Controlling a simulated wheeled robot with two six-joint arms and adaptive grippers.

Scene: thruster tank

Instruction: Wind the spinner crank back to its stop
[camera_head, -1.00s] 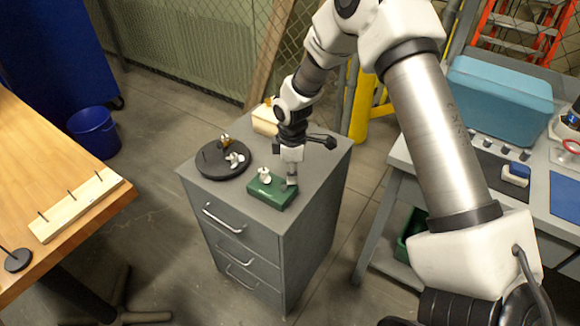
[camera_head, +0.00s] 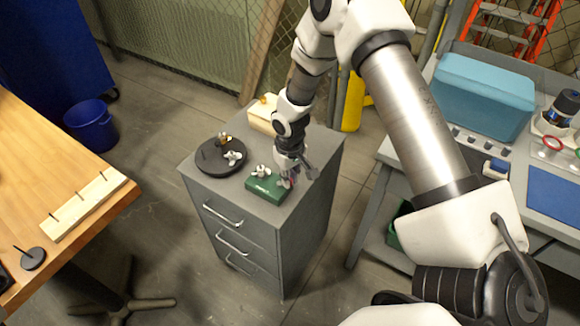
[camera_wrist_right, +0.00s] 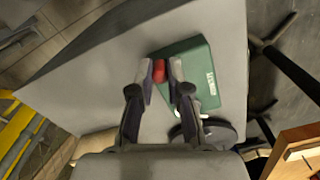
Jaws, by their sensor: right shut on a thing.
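The spinner is a green box (camera_head: 266,190) on top of the grey drawer cabinet, with a small white propeller-like part (camera_head: 261,171) on its top. My right gripper (camera_head: 289,180) is at the box's right end, pointing down and tilted. In the right wrist view, the gripper (camera_wrist_right: 160,74) is shut on a small red knob (camera_wrist_right: 159,70), which appears to be the crank's handle. The knob lies beside the green box (camera_wrist_right: 183,62) there. The crank arm is hidden by the fingers. My left gripper is not in view.
A dark round plate (camera_head: 208,163) with small white and brass propellers sits left of the box. A cream block (camera_head: 257,118) is at the back of the cabinet (camera_head: 240,222). A wooden table (camera_head: 60,150) stands left, a workbench with a teal case (camera_head: 480,95) right.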

